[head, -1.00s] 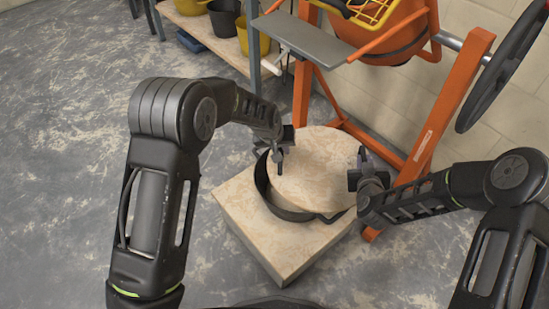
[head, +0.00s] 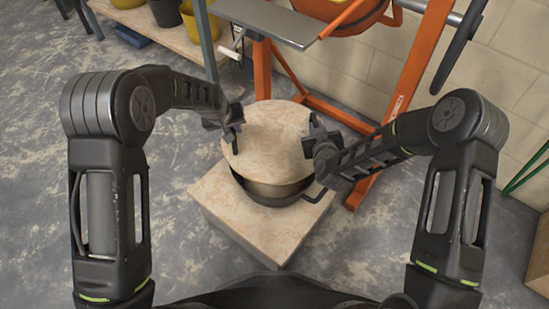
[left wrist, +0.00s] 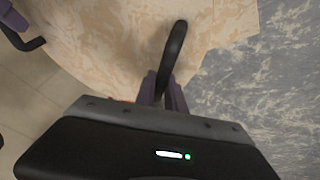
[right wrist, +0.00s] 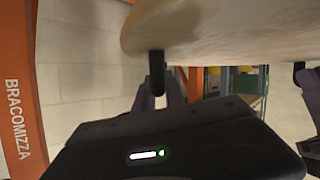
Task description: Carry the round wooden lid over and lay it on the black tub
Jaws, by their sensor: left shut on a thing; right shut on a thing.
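The round wooden lid (head: 266,142) is pale and mottled, with a dark handle on each side. It hangs above the black tub (head: 276,199), hiding the tub's back part; the front rim and some inside show below it. How high it is I cannot tell. My left gripper (head: 232,126) is shut on the lid's left handle (left wrist: 175,48), also seen in the left wrist view. My right gripper (head: 314,142) is shut on the right handle (right wrist: 157,66), with the lid's edge (right wrist: 215,35) above it in the right wrist view.
The tub stands on a pale square block (head: 250,222). An orange mixer frame (head: 400,100) stands close behind, its legs near my right arm. A grey shelf (head: 262,20) juts out above. A low bench (head: 155,22) with buckets is at the back left.

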